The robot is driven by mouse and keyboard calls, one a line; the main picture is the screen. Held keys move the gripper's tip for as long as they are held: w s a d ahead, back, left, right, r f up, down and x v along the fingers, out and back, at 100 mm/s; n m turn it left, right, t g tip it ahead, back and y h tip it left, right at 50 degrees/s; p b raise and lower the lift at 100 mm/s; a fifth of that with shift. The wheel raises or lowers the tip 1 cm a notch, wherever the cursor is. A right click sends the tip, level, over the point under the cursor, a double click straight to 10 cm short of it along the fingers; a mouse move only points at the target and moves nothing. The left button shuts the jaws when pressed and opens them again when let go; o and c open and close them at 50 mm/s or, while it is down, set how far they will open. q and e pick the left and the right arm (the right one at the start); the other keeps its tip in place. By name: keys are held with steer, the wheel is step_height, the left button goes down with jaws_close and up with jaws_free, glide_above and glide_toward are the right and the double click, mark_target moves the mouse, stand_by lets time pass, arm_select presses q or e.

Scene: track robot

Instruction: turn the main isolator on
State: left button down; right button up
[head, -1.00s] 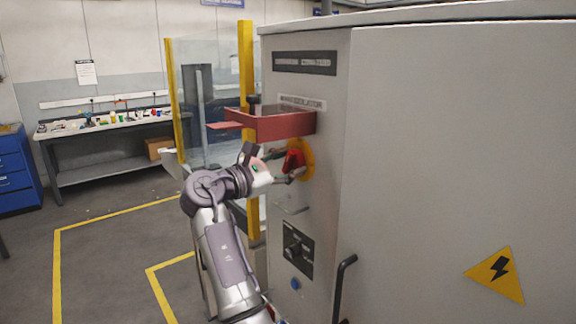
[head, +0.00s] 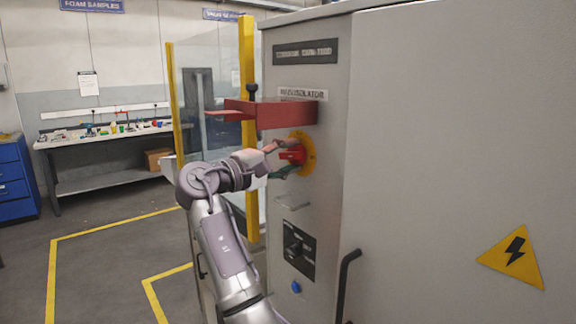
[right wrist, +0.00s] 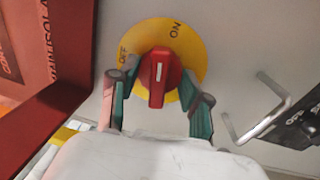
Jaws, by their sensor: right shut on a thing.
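The main isolator is a red handle (head: 293,156) on a round yellow plate (head: 308,153), on the narrow face of the grey cabinet. In the right wrist view the handle (right wrist: 158,78) stands upright in the picture, its white mark between the OFF and ON words on the yellow plate (right wrist: 190,50). My right gripper (head: 284,158) reaches in from the left, one finger above and one below the handle. In the right wrist view my right gripper (right wrist: 160,92) is shut on the handle, one finger on each side. My left gripper is not in view.
A red guard box (head: 285,115) juts out just above the isolator. Below it are a metal bracket (head: 293,202), a black rotary switch (head: 295,248) and a blue button (head: 296,287). A black door handle (head: 346,284) is to the right. A yellow post (head: 249,120) stands left.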

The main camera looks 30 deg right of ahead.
steer(key=shift+f+m+b, duration=0.1)
steer(key=shift+m+b, duration=0.45)
steer(key=shift+m, duration=0.75)
steer(key=shift+g, duration=0.3)
steer(key=o, duration=1.2)
steer(key=shift+d, duration=0.1)
steer(key=shift+c, duration=0.2)
steer(key=s+a, duration=0.1)
steer(key=a, duration=1.1)
steer(key=shift+f, duration=0.4)
